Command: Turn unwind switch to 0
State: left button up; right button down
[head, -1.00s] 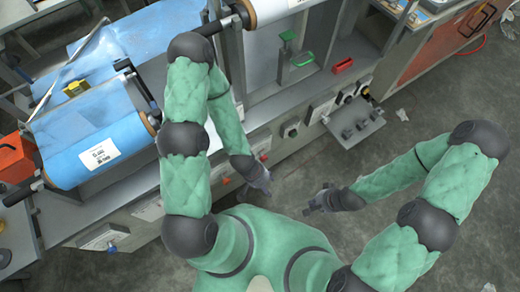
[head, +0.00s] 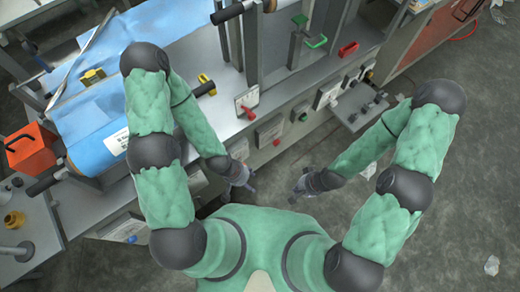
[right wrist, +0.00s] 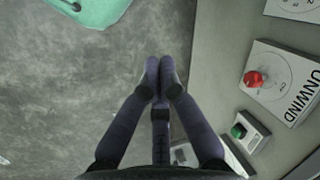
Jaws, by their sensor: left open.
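The unwind switch, a red knob (right wrist: 253,78) on a white plate lettered UNWIND (right wrist: 285,82), shows at the right in the right wrist view. Its setting is too small to read. My right gripper (right wrist: 158,72) is shut and empty, left of the knob in that view and apart from it. In the head view my right gripper (head: 297,192) hangs in front of the machine's panel. My left gripper (head: 240,183) is open and empty beside the panel, to its left. I cannot tell surely which head-view switch is the unwind one.
A green button (right wrist: 238,131) sits near the UNWIND plate. In the head view a red-knobbed white switch plate (head: 247,104) stands on the machine's front. A grey metal shelf (head: 358,108) juts out at the right. The grey floor (head: 430,200) at the right is mostly clear.

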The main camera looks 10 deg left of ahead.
aim_at(276, 142)
jog(key=k+l+u, duration=0.2)
jog(key=u, duration=0.2)
jog(key=k+l+u, duration=0.15)
jog(key=u, duration=0.3)
jog(key=k, duration=0.05)
